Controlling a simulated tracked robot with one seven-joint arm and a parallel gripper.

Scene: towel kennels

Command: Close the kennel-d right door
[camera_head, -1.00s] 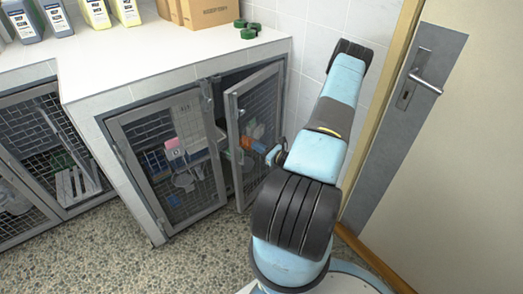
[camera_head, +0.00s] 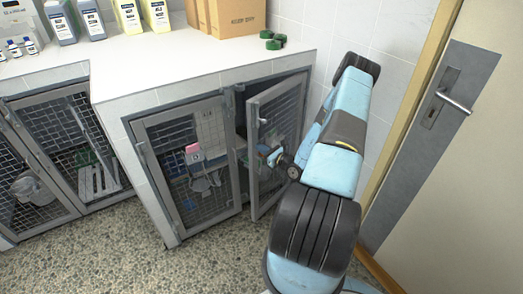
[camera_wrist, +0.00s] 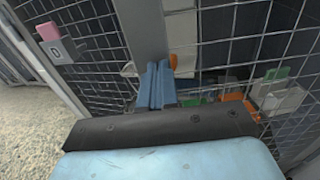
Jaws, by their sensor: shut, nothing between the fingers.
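The kennel with the pink D tag (camera_head: 193,150) has two grey-framed mesh doors under the white counter. Its left door (camera_head: 180,215) looks shut. Its right door (camera_head: 254,165) is hinged at the right and stands ajar, its free edge swung out toward me. My gripper (camera_head: 273,157) is shut and empty, in front of the right door's mesh near mid-height. In the wrist view my blue fingers (camera_wrist: 157,85) are together beside a grey upright frame bar (camera_wrist: 142,30), with mesh to the right. Whether they touch the door I cannot tell.
The white counter (camera_head: 190,68) above carries bottles (camera_head: 128,15), cardboard boxes (camera_head: 232,18) and green round items (camera_head: 272,40). Another mesh kennel (camera_head: 70,140) stands to the left. A tiled wall and a room door (camera_head: 440,130) lie close on the right. Speckled floor is clear in front.

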